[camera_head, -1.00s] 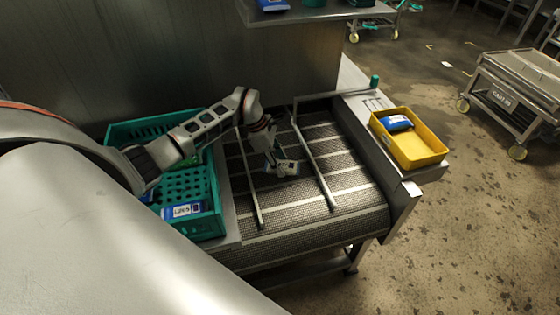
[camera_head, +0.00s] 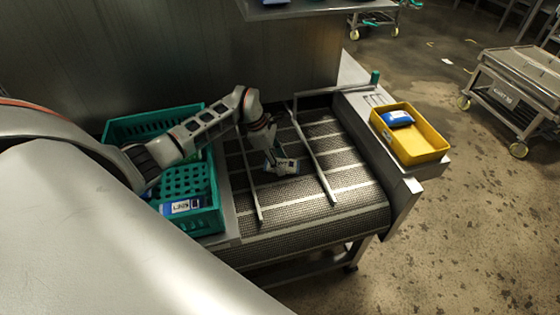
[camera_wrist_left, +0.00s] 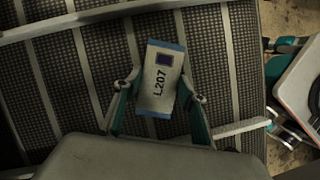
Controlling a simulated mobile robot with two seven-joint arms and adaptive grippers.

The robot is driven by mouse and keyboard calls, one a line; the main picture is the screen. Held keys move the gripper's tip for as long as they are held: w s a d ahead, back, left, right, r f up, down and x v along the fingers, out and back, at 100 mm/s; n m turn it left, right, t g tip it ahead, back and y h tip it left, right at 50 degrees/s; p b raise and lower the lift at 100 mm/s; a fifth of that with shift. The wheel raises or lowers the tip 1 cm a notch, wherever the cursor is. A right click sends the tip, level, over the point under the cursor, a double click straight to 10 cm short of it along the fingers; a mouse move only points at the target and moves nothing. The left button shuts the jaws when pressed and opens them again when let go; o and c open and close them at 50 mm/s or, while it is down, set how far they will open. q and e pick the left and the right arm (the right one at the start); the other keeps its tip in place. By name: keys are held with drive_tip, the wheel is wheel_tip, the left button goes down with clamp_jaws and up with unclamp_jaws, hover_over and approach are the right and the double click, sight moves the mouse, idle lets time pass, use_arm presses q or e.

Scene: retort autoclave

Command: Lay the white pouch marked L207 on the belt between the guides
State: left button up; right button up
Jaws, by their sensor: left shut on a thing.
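The white pouch marked L207 (camera_wrist_left: 162,78) has blue ends and a dark square. It also shows in the head view (camera_head: 287,165), where it is small. My left gripper (camera_wrist_left: 160,95) is shut on the pouch, with a finger on each side of it. In the head view my left gripper (camera_head: 279,163) is low over the belt (camera_head: 300,203), between the left guide (camera_head: 247,180) and the right guide (camera_head: 315,160). I cannot tell whether the pouch touches the belt. My right gripper is not in view in the head view.
A green crate (camera_head: 217,190) with a blue-and-white pouch (camera_head: 183,206) stands left of the belt. A yellow tray (camera_head: 428,155) with a blue pouch (camera_head: 397,118) sits on the right ledge. A steel cart (camera_head: 520,90) stands on the floor farther right.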

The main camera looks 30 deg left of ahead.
use_arm(q)
drive_tip(key=shift+f, duration=0.25)
drive_tip(key=o, duration=1.3)
drive_tip(key=v, duration=1.2)
